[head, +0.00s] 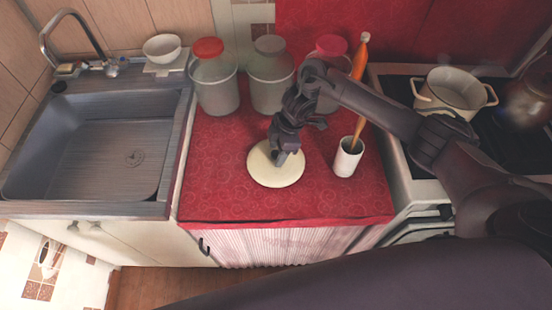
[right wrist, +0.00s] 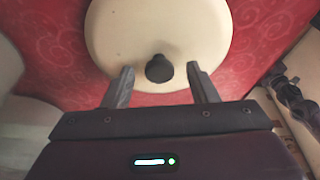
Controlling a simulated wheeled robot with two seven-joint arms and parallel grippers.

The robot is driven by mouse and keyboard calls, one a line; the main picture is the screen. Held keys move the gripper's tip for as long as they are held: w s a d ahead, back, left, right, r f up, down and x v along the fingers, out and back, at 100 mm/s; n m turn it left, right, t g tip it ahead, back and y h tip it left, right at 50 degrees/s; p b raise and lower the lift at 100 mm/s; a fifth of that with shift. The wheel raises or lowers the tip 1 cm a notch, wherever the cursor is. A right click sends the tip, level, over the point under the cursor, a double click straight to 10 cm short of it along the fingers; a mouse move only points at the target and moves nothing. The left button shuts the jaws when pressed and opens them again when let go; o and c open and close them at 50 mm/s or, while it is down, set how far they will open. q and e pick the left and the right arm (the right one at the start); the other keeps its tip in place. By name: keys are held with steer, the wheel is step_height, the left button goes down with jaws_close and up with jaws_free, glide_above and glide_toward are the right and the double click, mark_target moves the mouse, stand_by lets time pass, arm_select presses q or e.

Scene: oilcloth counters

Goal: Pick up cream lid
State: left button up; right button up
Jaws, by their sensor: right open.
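The cream lid (head: 276,172) is a round disc lying flat on the red oilcloth counter. In the right wrist view the lid (right wrist: 150,35) shows its dark knob (right wrist: 159,68) near its lower edge. My right gripper (head: 283,157) is over the lid in the head view and covers the knob there. In the right wrist view the right gripper (right wrist: 164,80) is open, with one finger on each side of the knob and a gap to both. I cannot tell exactly how high the fingertips are. My left gripper is not in view.
A white cup (head: 347,161) with an orange-handled utensil stands right of the lid. Several lidded jars, one with a red top (head: 207,47), stand behind. The sink (head: 90,140) is left, the stove with a pot (head: 453,93) right. The counter left of the lid is clear.

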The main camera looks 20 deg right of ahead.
steer(key=shift+f, duration=0.1)
jaws_close()
stand_by(0.3)
